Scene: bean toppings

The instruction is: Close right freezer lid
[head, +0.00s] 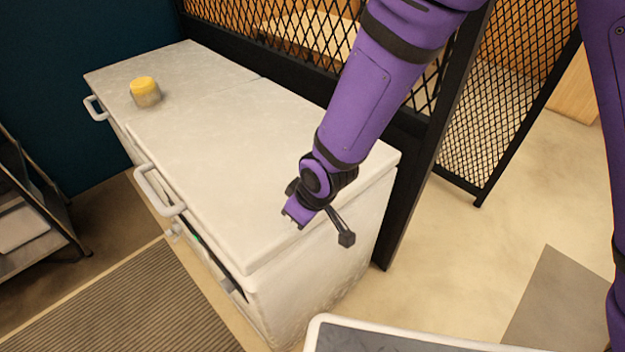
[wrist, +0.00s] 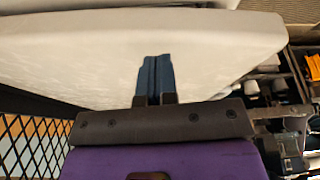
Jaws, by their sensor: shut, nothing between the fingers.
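The white chest freezer (head: 325,285) stands at centre left in the head view. Its right freezer lid (head: 240,150) lies flat or nearly flat over the near half. A dark gap shows under part of the lid's front edge, so I cannot tell if it is fully seated. The right lid's handle (head: 158,192) sticks out at the front. My gripper (head: 296,222) is over the lid's near right part, close to its surface; contact is unclear. In the wrist view my gripper's dark blue fingers (wrist: 155,60) are together and empty against the white lid (wrist: 80,50).
The left lid (head: 185,75) is down, with a yellow-topped jar (head: 146,92) on it. A black mesh partition (head: 290,35) stands behind the freezer. A metal rack (head: 30,215) is at left, a ribbed mat (head: 130,305) in front. Open floor lies at right.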

